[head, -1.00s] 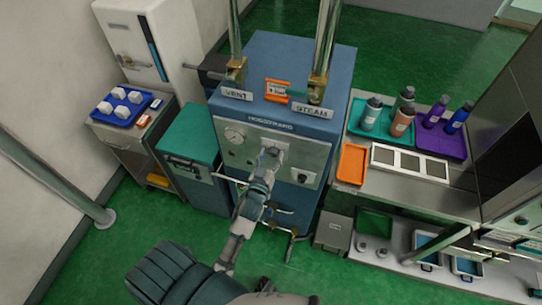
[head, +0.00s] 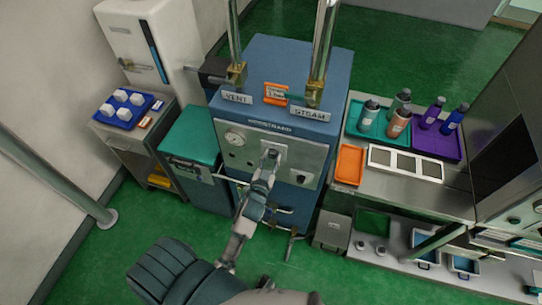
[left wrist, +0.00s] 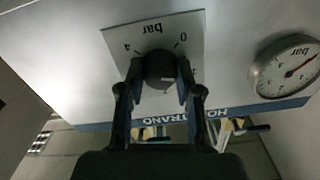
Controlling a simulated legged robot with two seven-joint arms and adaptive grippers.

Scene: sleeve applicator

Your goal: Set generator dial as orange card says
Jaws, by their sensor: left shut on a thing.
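The blue generator (head: 285,75) stands in the middle of the head view with a grey front panel. Its orange card (head: 276,92) is on top between the VENT and STEAM labels; its writing is too small to read. My left gripper (head: 270,155) reaches the panel. In the left wrist view, my left gripper (left wrist: 160,85) is shut on the black dial (left wrist: 160,66), with one finger on each side. The dial's white scale plate (left wrist: 190,32) appears upside down, with "bar" and a 0 showing. The dial's pointer is not clear. My right gripper is not in view.
A round gauge (left wrist: 287,67) sits beside the dial plate. A second black knob (head: 299,179) is lower right on the panel. Vertical pipes (head: 322,45) rise from the generator's top. A bench with an orange tray (head: 350,165) and several bottles stands at right.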

